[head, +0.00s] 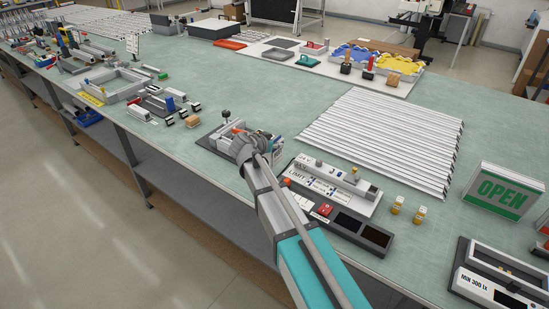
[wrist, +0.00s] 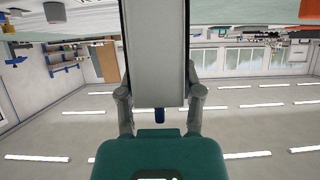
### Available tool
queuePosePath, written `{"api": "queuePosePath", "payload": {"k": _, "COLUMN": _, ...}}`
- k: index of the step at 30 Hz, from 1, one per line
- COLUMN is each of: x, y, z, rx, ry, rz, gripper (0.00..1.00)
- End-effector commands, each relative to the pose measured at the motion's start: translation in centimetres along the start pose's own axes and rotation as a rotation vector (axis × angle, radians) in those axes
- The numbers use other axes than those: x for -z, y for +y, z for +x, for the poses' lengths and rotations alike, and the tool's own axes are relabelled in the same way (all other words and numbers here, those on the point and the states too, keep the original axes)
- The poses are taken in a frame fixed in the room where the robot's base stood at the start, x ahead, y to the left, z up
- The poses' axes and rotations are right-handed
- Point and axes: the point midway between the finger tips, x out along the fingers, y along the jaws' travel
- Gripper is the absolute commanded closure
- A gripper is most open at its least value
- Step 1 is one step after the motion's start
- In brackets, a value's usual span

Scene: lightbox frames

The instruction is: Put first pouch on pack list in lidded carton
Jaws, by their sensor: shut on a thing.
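In the wrist view my gripper (wrist: 160,95) has its two fingers at either side of a wide pale grey bar-like piece (wrist: 155,50) and is shut on it. A small blue part (wrist: 161,115) shows below the piece's end, near the palm. In the head view my arm reaches over the bench's front edge, and its end hides what it holds, near a small grey fixture (head: 262,143) on a dark base. I cannot make out any pouch, pack list or lidded carton for certain. A flat grey box with a dark edge (head: 216,28) stands at the back.
Right of my arm is a labelled "LIMIT" panel (head: 330,185), with white slats (head: 385,140) behind it. A grey tray (head: 115,85) lies left. Bare green bench (head: 225,80) shows behind my gripper.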

Motion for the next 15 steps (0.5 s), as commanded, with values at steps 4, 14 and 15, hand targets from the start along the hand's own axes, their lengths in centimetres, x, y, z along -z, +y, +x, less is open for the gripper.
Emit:
{"api": "queuePosePath", "payload": {"k": 4, "x": -0.65, "y": -0.35, "z": 1.20, "rx": -0.001, "ry": 0.000, "rz": 0.000, "gripper": 1.00}}
{"api": "queuePosePath", "payload": {"k": 14, "x": -0.58, "y": -0.36, "z": 1.41, "rx": -0.001, "ry": 0.000, "rz": 0.000, "gripper": 1.00}}
{"api": "queuePosePath", "payload": {"k": 15, "x": -0.58, "y": -0.35, "z": 1.41, "rx": -0.001, "ry": 0.000, "rz": 0.000, "gripper": 1.00}}
